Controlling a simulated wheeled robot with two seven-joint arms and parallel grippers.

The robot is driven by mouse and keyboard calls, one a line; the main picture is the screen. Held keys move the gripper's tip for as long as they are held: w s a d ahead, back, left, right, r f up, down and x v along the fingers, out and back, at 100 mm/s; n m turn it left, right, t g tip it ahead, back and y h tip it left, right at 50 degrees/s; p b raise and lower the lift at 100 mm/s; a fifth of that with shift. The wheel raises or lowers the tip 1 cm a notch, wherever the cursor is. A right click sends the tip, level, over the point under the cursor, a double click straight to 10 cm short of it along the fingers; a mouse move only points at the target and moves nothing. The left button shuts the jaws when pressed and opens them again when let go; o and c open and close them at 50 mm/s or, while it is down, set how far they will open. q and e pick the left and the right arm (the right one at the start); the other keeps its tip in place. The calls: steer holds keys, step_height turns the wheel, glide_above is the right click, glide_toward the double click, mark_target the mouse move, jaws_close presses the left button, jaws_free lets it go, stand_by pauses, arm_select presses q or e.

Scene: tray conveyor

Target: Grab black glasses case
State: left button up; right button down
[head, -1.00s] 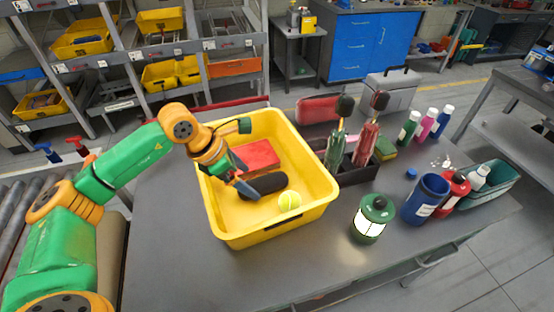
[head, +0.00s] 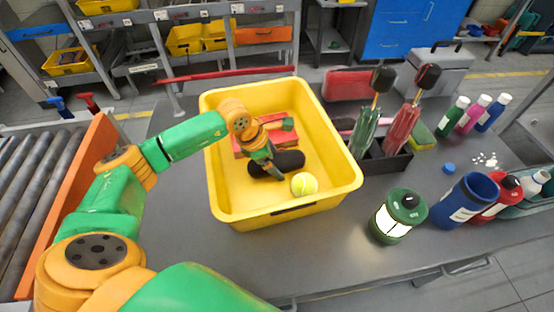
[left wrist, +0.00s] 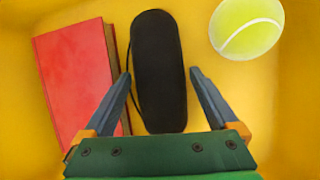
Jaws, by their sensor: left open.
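The black glasses case (head: 291,160) lies on the floor of the yellow tray (head: 270,212). In the left wrist view the case (left wrist: 158,70) is long and rounded, and lies upright in the picture between the fingers. My left gripper (head: 272,174) is down inside the tray at the case, and partly covers it. In the left wrist view the left gripper (left wrist: 160,82) is open, one finger on each side of the case's near part. Gaps show between the fingers and the case. My right gripper is not in view.
A red book (left wrist: 75,80) lies close left of the case, its edge near the left finger. A tennis ball (head: 304,184) lies to the right. A green lantern (head: 398,216) and a black box (head: 385,163) with two umbrellas stand right of the tray.

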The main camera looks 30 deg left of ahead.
arm_select(q)
steer(key=c, duration=1.2)
